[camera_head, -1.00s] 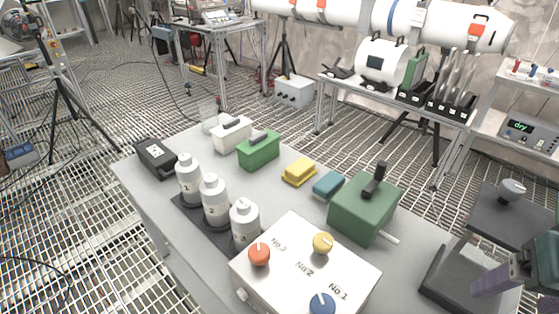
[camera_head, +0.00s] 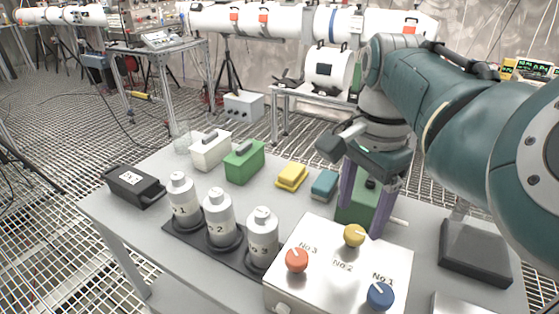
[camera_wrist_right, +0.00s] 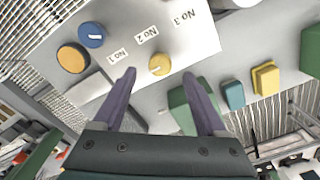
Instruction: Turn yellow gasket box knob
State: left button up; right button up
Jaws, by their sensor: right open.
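The white gasket box (camera_head: 330,285) stands at the front of the table with several coloured knobs on top. Its yellow knob (camera_head: 354,235) is at the back edge of the top, near the "No.2" label. The red knob (camera_head: 297,260) is to its left and the blue knob (camera_head: 380,295) in front of it. My right gripper (camera_head: 362,216) is open and points down just above and behind the yellow knob. In the right wrist view the yellow knob (camera_wrist_right: 159,65) shows between the open, empty fingertips (camera_wrist_right: 159,75), seemingly beyond them. My left gripper is not in view.
A green box (camera_head: 357,212) stands behind the gripper, partly hidden by it. White bottles (camera_head: 219,220) in a black holder stand left of the gasket box. Yellow (camera_head: 291,177) and teal (camera_head: 324,185) blocks lie behind. A black stand (camera_head: 475,252) is at the right.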

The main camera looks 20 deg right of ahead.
aim_at(355, 232)
jog(key=shift+f+b, duration=0.45)
jog(key=shift+f, duration=1.55)
grip_shut()
